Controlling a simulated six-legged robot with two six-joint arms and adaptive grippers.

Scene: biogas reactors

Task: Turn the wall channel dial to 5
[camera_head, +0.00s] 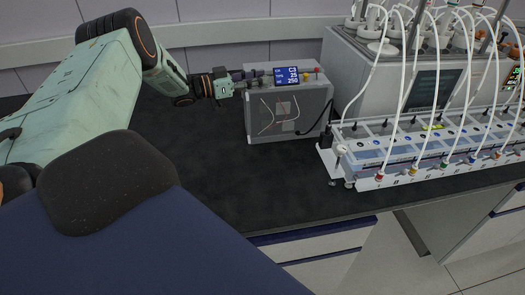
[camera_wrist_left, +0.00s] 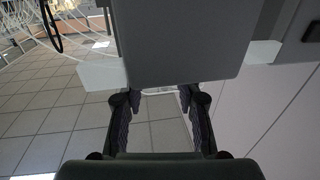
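A grey box-shaped unit (camera_head: 310,108) stands on the dark bench against the wall. Its blue display (camera_head: 286,75) shows small white characters, the top line perhaps C1. Contact cannot be told. My right gripper is not visible.
A reactor rack (camera_head: 430,145) with white tubes and coloured fittings stands right of the unit. A larger grey machine (camera_head: 365,70) with bottles is behind it. A black cable (camera_head: 322,125) runs between. The dark bench top (camera_head: 240,190) in front is clear.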

